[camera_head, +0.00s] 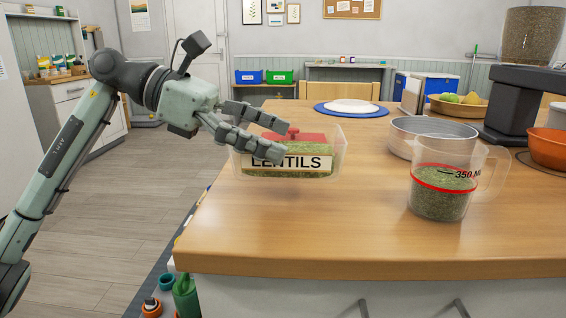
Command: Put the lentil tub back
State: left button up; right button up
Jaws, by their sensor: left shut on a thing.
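The lentil tub (310,161) is a clear box with a "LENTILS" label and green contents. A red piece with a knob shows inside its upper part. It is at the left side of the wooden counter. My left gripper (282,144) reaches it from the left and is shut on it; the fingers cross its upper left part and hide some of it. I cannot tell whether the tub touches the counter. A clear measuring jug (443,190) with a red line, a "350 ML" mark and green contents stands to the right. My right gripper is not in view.
A metal bowl (405,140) stands behind the jug. A dark dispenser (520,110), an orange bowl (548,148) and a fruit bowl (455,108) are at the right. A blue-rimmed plate (351,107) lies at the back. The front middle of the counter (330,225) is clear.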

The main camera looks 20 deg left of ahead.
aim_at(282, 168)
pick_arm(q)
jog(key=shift+w+d+f, duration=0.25)
jog(key=shift+d+f, duration=0.15)
jog(key=shift+d, duration=0.05)
notch_tip(282, 168, down, 3)
jog(key=shift+r, duration=0.2)
jog(key=shift+f, duration=0.55)
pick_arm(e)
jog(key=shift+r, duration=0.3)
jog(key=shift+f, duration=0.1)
pick_arm(q)
jog(key=shift+f+b, duration=0.1)
jog(key=shift+b, duration=0.2)
jog(key=o, duration=1)
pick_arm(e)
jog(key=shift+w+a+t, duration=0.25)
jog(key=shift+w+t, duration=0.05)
pick_arm(q)
jog(key=shift+o, duration=0.2)
